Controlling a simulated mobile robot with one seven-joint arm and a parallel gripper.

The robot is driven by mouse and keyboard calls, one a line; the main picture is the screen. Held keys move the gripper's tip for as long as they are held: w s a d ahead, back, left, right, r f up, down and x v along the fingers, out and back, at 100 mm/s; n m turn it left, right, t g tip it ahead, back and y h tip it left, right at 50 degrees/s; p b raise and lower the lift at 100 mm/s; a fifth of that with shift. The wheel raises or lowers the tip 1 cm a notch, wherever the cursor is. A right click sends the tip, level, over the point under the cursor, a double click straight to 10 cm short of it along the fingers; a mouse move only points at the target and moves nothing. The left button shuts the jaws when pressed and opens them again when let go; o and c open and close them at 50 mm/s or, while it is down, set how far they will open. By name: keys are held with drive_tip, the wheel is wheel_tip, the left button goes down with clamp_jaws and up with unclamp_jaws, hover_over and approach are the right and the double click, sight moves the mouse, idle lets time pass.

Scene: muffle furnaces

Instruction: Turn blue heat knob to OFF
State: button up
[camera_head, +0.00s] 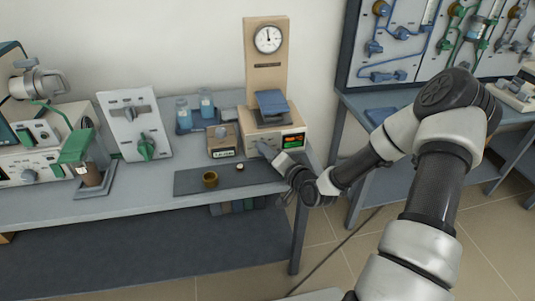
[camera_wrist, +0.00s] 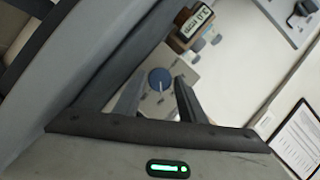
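A round blue knob (camera_wrist: 160,79) shows on a pale panel in the wrist view, seen between my two fingers. My gripper (camera_wrist: 158,86) is open; its dark fingers stand on either side of the knob with gaps between. Whether the fingertips reach down to the knob's depth I cannot tell. In the head view, my gripper (camera_head: 264,150) is at the front of a beige unit (camera_head: 290,120) with a red and green display. The knob is hidden there behind my gripper. Any knob markings are too small to read.
Further left are a panel with a green knob (camera_head: 146,147) and another machine.

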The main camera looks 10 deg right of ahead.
drive_tip(key=shift+c, duration=0.5)
drive_tip(key=c, duration=0.7)
drive_tip(key=shift+o, duration=0.2)
drive_tip(key=n, duration=0.1)
drive_tip(key=n+h, duration=0.1)
drive_tip(key=n+g+h+b, duration=0.1)
drive_tip(key=shift+a+r+n, duration=0.1)
drive_tip(key=shift+a+n, duration=0.15)
drive_tip(key=shift+n, duration=0.05)
drive_tip(key=n+h+b, duration=0.1)
drive_tip(key=n+b, duration=0.1)
drive_tip(key=n+h+b, duration=0.2)
drive_tip(key=shift+a, duration=0.35)
drive_tip(key=n+h, duration=0.1)
drive_tip(key=n, duration=0.1)
drive_tip(key=n+h+b, duration=0.1)
drive_tip(key=n, duration=0.1)
drive_tip(key=shift+a+h, duration=0.2)
drive_tip(key=shift+h, duration=0.1)
drive_tip(key=n+h, duration=0.2)
drive_tip(key=n, duration=0.1)
drive_tip(key=shift+n+t, duration=0.4)
